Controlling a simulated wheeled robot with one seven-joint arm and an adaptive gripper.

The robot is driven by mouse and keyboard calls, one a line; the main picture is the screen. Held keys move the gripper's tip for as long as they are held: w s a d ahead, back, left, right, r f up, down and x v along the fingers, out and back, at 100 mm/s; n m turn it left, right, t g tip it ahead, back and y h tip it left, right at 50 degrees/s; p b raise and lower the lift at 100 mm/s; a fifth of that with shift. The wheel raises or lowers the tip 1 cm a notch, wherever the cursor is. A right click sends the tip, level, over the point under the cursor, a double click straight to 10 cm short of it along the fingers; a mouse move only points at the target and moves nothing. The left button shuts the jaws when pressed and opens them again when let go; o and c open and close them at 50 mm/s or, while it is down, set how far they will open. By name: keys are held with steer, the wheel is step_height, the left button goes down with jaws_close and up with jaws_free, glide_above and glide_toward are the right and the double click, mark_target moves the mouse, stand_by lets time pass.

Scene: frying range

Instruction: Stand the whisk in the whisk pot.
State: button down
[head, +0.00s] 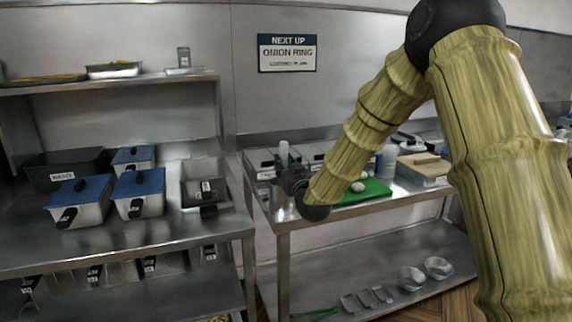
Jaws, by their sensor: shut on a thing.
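My gripper (290,181) is at the left end of the right-hand steel table, seen small and mostly from behind. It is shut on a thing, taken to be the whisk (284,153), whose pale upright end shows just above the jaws. Its wires cannot be made out. A shiny metal vessel (279,207), perhaps the whisk pot, shows directly below my gripper near the table's left corner. My gripper and wrist hide part of it. I cannot tell whether the whisk's lower end is inside the vessel or above it.
A green board (372,190) with pale round items lies right of my gripper. Blue-lidded containers (139,192) stand on the left table. Metal bowls (411,278) sit on the lower shelf.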

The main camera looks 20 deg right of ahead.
steer(key=c, duration=1.2)
jaws_free()
steer(key=shift+o, duration=0.2)
steer(key=shift+s, duration=0.1)
